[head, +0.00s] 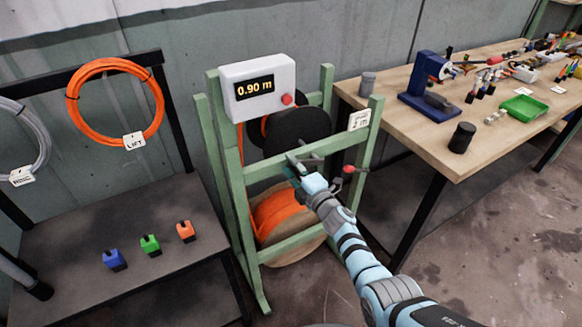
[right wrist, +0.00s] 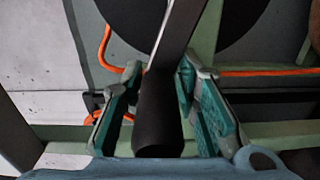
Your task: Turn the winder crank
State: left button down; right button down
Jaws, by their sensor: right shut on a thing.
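The winder is a green frame (head: 233,190) with a black disc-shaped reel (head: 305,125) at the top and a spool of orange hose or cable (head: 275,212) below. A white box (head: 258,84) on it reads 0.90 m and has a red button (head: 287,99). My right gripper (head: 297,170) is at the front of the reel. In the right wrist view the black crank handle (right wrist: 158,118) lies between my right fingers (right wrist: 155,88), which are shut on it. The grey crank arm (right wrist: 178,30) runs up from the handle. My left gripper is not in view.
A wooden workbench (head: 400,107) at right carries a blue device (head: 428,80), a green tray (head: 524,109) and small parts. A dark table (head: 90,250) at left holds blue, green and orange blocks (head: 150,245). A red knob (head: 348,169) sits right of my gripper.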

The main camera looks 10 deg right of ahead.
jog(key=shift+w+d+r, duration=0.15)
jog(key=shift+d+r, duration=0.05)
jog(key=shift+r, duration=0.2)
jog(key=c, duration=1.4)
grip_release()
jog(key=shift+s+d+f, duration=0.1)
jog(key=shift+s+f, duration=0.1)
jog(key=shift+f, duration=0.05)
jog(key=shift+s, duration=0.35)
jog(key=v, duration=0.6)
jog(key=shift+s+d, duration=0.3)
